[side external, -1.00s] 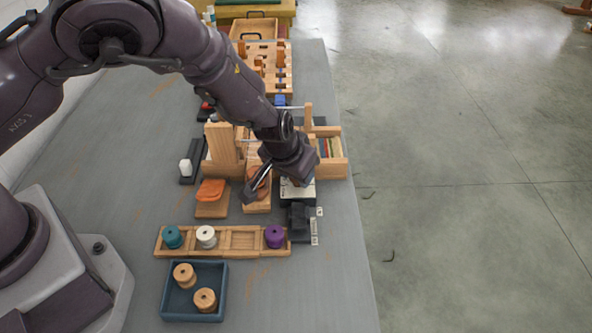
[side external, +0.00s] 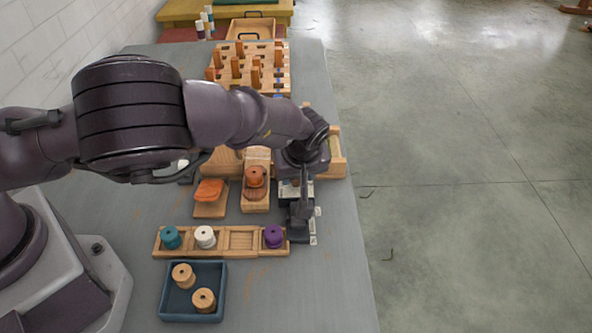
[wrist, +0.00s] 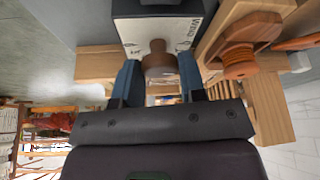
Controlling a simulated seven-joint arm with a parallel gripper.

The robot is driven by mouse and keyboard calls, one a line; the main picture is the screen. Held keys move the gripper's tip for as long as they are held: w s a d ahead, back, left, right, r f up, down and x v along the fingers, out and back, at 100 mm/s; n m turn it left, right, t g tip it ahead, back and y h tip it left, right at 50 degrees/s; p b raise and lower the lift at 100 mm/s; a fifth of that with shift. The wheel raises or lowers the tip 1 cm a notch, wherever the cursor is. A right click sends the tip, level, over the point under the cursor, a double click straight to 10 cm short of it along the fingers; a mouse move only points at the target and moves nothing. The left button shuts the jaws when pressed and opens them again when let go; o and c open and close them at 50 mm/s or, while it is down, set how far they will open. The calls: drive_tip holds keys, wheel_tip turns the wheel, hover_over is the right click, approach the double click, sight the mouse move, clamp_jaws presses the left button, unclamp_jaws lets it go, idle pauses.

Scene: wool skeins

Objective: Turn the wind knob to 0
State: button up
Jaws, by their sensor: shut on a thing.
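The wind knob (wrist: 157,62) is a brown round knob on a dark box with a white label plate (wrist: 130,38). The plate carries the word "WIND" and small marks; I cannot make out the 0 or where the knob points. My gripper (wrist: 158,80) has its two blue-tipped fingers on either side of the knob, shut on it. My wrist hides the knob and most of the box there.
A wooden tray (side external: 240,240) holds teal, white and purple spools. A blue tray (side external: 220,290) holds two wooden spools. The table's right edge is close.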

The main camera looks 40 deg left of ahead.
drive_tip(key=shift+n+g, duration=0.3)
drive_tip(key=shift+n, duration=0.6)
drive_tip(key=o, duration=0.9)
drive_tip(key=shift+r, duration=0.1)
drive_tip(key=v, duration=1.2)
drive_tip(key=shift+d+r, duration=0.3)
drive_tip(key=shift+r, duration=0.05)
